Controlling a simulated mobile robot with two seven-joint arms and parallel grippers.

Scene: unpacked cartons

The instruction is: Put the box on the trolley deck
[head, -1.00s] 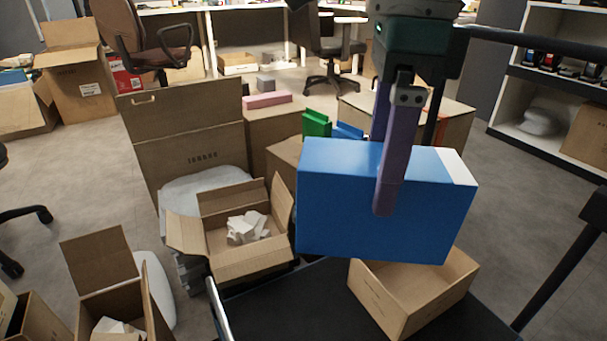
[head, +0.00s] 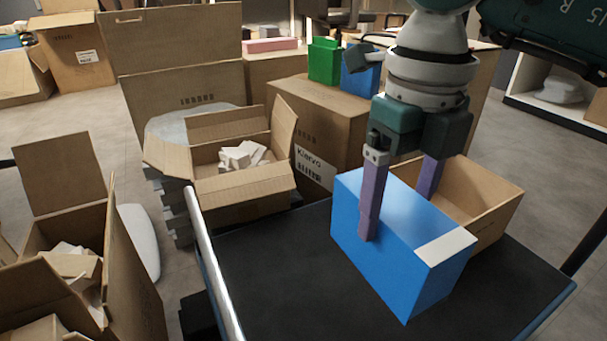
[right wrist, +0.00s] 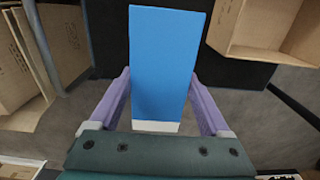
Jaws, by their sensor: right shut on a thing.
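The blue box (head: 393,243) with a white end strip is in the middle right of the head view. My right gripper (head: 400,215) is shut on it from above, with one purple finger on each broad side. The box also fills the middle of the right wrist view (right wrist: 165,60), between both fingers (right wrist: 163,105). It is upright, over or on the black trolley deck (head: 270,265); I cannot tell whether its bottom touches. My left gripper is not in view.
An open empty carton (head: 490,200) stands on the deck right behind the blue box. An open carton with white packing pieces (head: 240,190) stands left of the deck. A pale rail (head: 212,260) runs along the deck's left edge. The deck's left part is clear.

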